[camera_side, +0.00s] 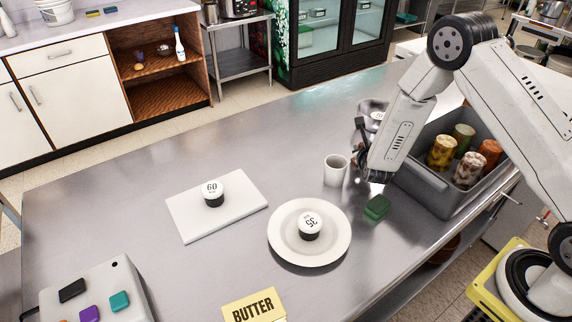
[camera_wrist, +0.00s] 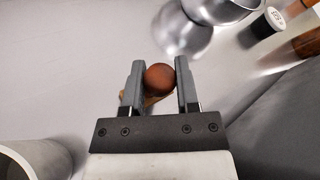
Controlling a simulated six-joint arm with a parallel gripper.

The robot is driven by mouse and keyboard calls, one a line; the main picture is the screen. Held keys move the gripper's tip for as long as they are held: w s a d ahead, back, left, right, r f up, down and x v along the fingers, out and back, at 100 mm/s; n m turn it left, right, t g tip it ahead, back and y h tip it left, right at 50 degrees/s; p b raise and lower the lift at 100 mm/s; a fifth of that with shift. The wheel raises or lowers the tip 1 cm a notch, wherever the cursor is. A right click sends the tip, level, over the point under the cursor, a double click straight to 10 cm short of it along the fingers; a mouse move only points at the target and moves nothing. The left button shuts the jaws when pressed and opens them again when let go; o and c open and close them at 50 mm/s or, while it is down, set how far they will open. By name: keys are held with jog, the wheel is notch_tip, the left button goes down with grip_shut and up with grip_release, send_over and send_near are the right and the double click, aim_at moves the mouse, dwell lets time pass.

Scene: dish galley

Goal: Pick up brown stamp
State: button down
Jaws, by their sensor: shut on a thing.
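The brown stamp (camera_wrist: 159,78) shows in the wrist view as a round reddish-brown knob between my two fingers, with a paler tan part just below it. My gripper (camera_wrist: 160,88) is shut on it, one finger on each side. The stamp's lower end is mostly hidden, so I cannot tell whether it touches the counter. In the side view my gripper (camera_side: 361,152) is low over the steel counter, just right of the white cup. The stamp cannot be made out there, as the arm's end covers that spot.
The white cup (camera_side: 335,171) stands close on the left. A grey crate (camera_side: 442,203) with several jars is on the right, and a shiny metal bowl (camera_wrist: 187,35) lies beyond.

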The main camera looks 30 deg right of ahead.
jog(key=shift+r, duration=0.15)
jog(key=shift+r, duration=4.85)
jog(key=shift+a, duration=0.1)
